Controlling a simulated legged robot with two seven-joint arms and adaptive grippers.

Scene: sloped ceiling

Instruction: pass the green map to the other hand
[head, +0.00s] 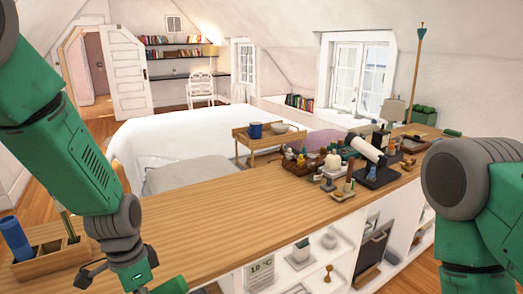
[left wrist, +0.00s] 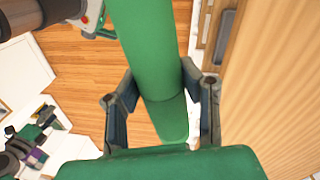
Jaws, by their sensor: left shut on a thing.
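The green map (left wrist: 148,55) shows in the left wrist view as a long, smooth rolled tube. It lies between the two dark fingers of my left gripper (left wrist: 163,95), which is shut on it. In the head view, my left gripper is at the bottom left, beside the counter's front edge and partly cut off by the frame. A green piece (head: 172,285) shows beside it; I cannot tell whether it is the map's end. My right arm (head: 475,200) comes in at the right, with its gripper out of view.
The wooden counter (head: 200,215) has a wide clear stretch in its middle. A wooden organiser (head: 40,262) with a blue cylinder stands at the left. Small bottles, figures and a white roll (head: 366,150) crowd its right part. Open shelves (head: 300,262) lie below its front edge.

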